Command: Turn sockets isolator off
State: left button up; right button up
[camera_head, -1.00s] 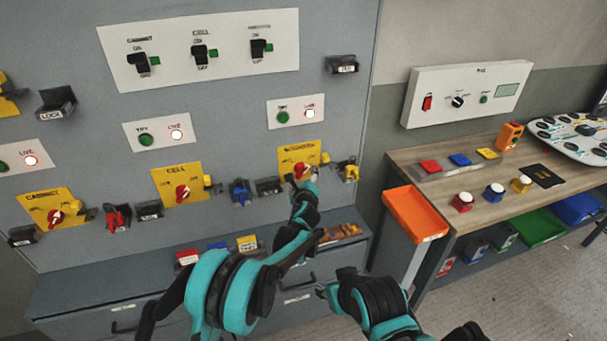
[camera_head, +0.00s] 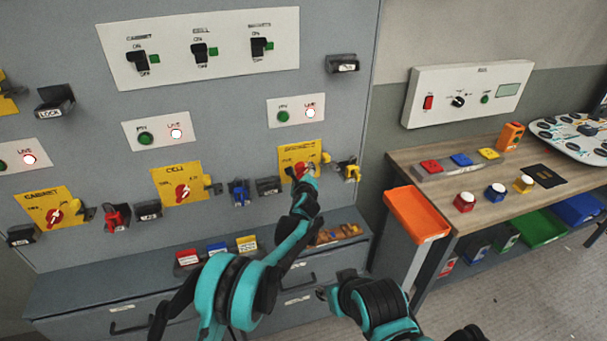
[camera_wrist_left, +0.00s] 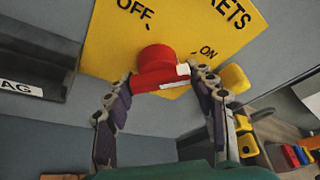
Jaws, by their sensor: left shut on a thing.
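The sockets isolator is a yellow plate (camera_head: 287,160) with a red rotary handle (camera_head: 300,171), at the lower right of the grey panel. In the left wrist view the plate (camera_wrist_left: 105,45) reads OFF at upper left and ON at right. The red handle (camera_wrist_left: 158,68) has a white mark at its right end, near ON. My left gripper (camera_head: 308,178) is at the handle, its two fingers (camera_wrist_left: 163,95) shut on it from either side. My right gripper (camera_head: 324,291) hangs low, away from the panel; its jaw state is unclear.
Cell (camera_head: 163,186) and cabinet (camera_head: 32,207) isolators sit to the left. A yellow padlock (camera_head: 350,171) hangs just right of the sockets plate. A ledge (camera_head: 90,284) juts out below. A workbench (camera_head: 427,182) with an orange tray (camera_head: 416,216) stands at right.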

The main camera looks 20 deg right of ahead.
pick_arm(q)
jog(key=shift+n, duration=0.3)
jog(key=n+t+h+b, duration=0.1)
jog(key=n+b, duration=0.1)
jog(key=shift+f+n+h, duration=0.15)
jog(key=shift+n+h, duration=0.15)
jog(key=shift+n, duration=0.1)
jog(key=n+t+h+b, duration=0.1)
jog(key=n+b, duration=0.1)
jog(key=n, duration=0.1)
jog(key=shift+n+b, duration=0.4)
jog(key=n+t+b, duration=0.2)
jog(key=n, duration=0.2)
jog(key=shift+n, duration=0.3)
jog(key=n+t+b, duration=0.1)
jog(key=n, duration=0.4)
jog(key=shift+t+y+b, duration=0.35)
jog(key=shift+t+y, duration=0.05)
jog(key=shift+n, duration=0.3)
jog(key=o, duration=1.2)
jog(key=shift+r, duration=0.2)
